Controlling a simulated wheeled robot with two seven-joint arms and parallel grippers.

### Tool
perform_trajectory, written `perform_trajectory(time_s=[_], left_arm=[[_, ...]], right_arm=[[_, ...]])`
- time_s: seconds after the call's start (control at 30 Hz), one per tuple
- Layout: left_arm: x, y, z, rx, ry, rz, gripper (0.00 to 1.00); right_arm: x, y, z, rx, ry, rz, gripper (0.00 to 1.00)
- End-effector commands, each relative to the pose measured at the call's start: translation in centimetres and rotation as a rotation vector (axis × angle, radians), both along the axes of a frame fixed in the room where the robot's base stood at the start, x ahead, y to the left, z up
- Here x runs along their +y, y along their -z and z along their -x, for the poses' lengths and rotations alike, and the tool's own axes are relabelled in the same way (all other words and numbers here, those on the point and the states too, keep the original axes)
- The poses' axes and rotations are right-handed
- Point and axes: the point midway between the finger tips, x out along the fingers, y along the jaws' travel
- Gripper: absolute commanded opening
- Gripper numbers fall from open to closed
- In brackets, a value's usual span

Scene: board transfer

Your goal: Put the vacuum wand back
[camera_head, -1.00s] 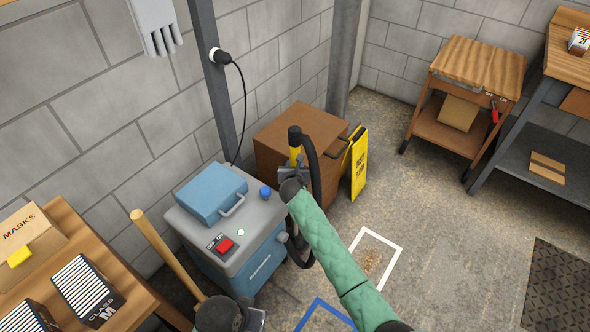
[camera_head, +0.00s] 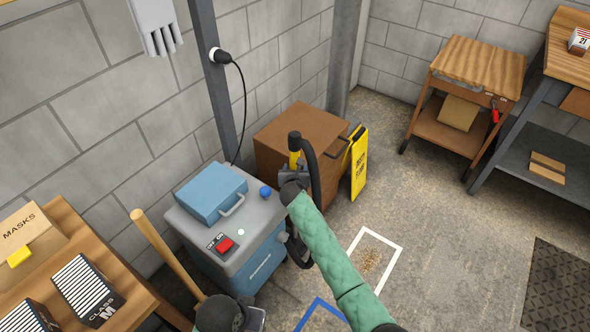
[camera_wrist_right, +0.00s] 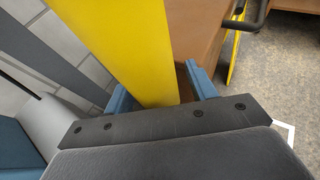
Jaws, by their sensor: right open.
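The vacuum wand has a yellow tube (camera_head: 295,158) and a black grip (camera_head: 295,138) on top. It stands about upright at the right side of the blue and grey vacuum (camera_head: 262,262). A black hose (camera_head: 315,172) curves down from the grip. My right gripper (camera_head: 296,173) is at the yellow tube. In the right wrist view the tube (camera_wrist_right: 125,45) lies between the two blue fingers (camera_wrist_right: 160,92), which are open around it. The wand's lower end is hidden behind my right arm. My left gripper (camera_head: 254,319) is partly in view at the bottom edge; its fingers are unclear.
A blue case (camera_head: 211,194) lies on the vacuum, near a red switch (camera_head: 226,244). A brown cabinet (camera_head: 290,135) and a yellow floor sign (camera_head: 359,163) stand behind the wand. A wooden handle (camera_head: 163,253) leans at left.

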Motion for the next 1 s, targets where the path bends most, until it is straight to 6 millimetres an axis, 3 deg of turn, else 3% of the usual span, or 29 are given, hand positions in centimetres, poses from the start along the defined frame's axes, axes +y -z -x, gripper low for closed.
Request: perform_trajectory(time_s=[0.6,1.0], left_arm=[[0.1,0.1,0.0,-0.001,0.002,-0.001,0.00],[-0.1,0.1,0.0,-0.003,0.003,0.002,0.00]], right_arm=[[0.3,-3.7,9.3,0.000,-0.001,0.000,0.56],[0.3,-4.4,11.4,0.007,0.009,-0.020,0.56]])
